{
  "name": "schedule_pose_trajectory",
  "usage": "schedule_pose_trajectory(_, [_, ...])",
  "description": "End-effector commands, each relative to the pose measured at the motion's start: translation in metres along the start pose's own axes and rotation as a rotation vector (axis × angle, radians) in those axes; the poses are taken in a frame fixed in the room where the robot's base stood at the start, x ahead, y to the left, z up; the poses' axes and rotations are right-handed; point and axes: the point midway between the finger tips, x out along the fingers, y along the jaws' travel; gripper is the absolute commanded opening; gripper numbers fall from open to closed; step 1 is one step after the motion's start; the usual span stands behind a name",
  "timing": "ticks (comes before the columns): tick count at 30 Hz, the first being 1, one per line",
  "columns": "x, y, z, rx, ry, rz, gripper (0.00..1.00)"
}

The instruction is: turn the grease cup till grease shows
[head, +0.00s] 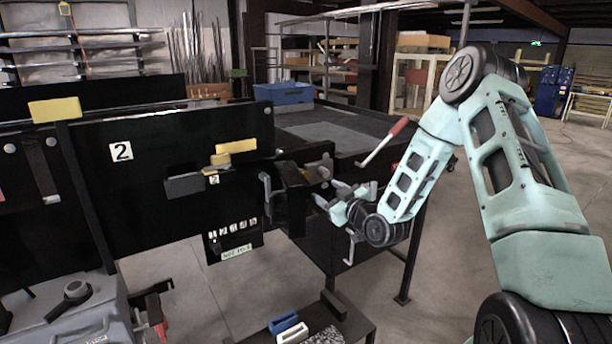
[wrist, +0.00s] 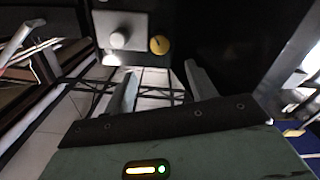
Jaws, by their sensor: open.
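In the wrist view a grey block carries a round pale knob (wrist: 120,39) and, right of it, a small round brass cap (wrist: 159,45) with a dark mark across its face. I cannot tell for certain which is the grease cup. No grease is clearly seen. My gripper (wrist: 161,70) is open and empty, its two fingers apart and pointing toward the block. The brass cap lies just beyond the gap between the fingertips. In the head view my gripper (head: 323,194) is beside the conveyor's end, and the small fittings there are partly hidden.
A red-handled lever (head: 384,142) rises close to my forearm. A blue bin (head: 283,93) sits behind the conveyor. Blue and white blocks (head: 288,327) lie on a low stand below. Open floor (head: 460,240) is at right.

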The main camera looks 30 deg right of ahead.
Motion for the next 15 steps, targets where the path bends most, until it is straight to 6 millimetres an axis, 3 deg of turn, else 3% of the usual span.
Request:
schedule_pose_trajectory(9, [0.067, 0.0, -0.004, 0.001, 0.001, -0.001, 0.56])
schedule_pose_trajectory(15, [0.095, 0.0, -0.002, 0.001, -0.001, -0.001, 0.56])
